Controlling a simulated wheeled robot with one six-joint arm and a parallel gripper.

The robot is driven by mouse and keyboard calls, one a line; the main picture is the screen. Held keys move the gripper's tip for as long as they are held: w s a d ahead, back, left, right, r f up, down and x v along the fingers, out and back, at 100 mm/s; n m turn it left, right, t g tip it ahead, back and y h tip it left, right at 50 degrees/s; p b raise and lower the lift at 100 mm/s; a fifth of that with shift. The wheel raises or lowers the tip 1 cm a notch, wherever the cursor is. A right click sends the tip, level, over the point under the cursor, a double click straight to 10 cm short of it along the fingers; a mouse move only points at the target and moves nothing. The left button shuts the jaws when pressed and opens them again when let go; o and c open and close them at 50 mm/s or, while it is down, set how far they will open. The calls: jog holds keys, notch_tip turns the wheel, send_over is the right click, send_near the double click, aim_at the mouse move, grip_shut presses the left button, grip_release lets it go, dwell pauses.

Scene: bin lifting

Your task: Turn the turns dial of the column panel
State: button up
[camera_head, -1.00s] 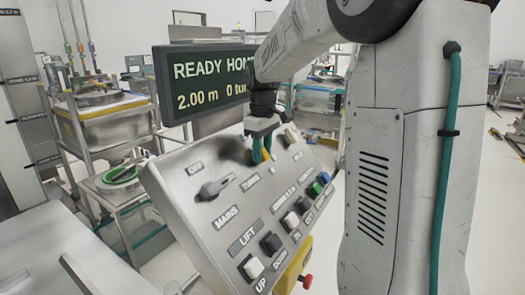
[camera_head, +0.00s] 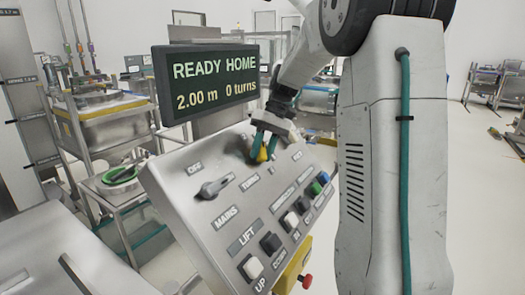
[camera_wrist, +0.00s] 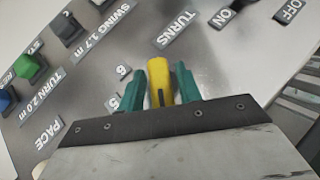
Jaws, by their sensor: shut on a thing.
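The column panel (camera_head: 192,164) is a tilted grey metal box with labelled controls. Its turns dial is a yellow knob, seen in the wrist view (camera_wrist: 159,82) below the TURNS label and in the head view (camera_head: 263,154) near the panel's upper edge. My gripper (camera_wrist: 159,88) has teal fingers, one on each side of the yellow knob, shut on it. In the head view my gripper (camera_head: 264,146) reaches down to the panel from above. The numbers 5 and 6 show beside the knob; the rest of its scale is hidden.
A display (camera_head: 210,82) behind the panel reads READY HOME, 2.00 m, 0 turns. The mains switch (camera_head: 214,188) is at the panel's left. Push buttons (camera_head: 270,243) line its lower right. A red knob (camera_head: 306,282) sits on a yellow box below.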

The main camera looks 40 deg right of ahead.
jog(key=m+y, duration=0.3)
jog(key=shift+d+t, duration=0.15)
jog(key=shift+t, duration=0.25)
jog(key=shift+m+t+y, duration=0.8)
jog(key=shift+m+y, duration=0.7)
jog(key=shift+m, duration=0.1)
jog(key=o, duration=0.7)
jog(key=shift+f, duration=0.1)
jog(key=w+v, duration=0.1)
jog(key=v, duration=0.6)
jog(key=shift+s+d, duration=0.35)
jog(key=shift+s, duration=0.2)
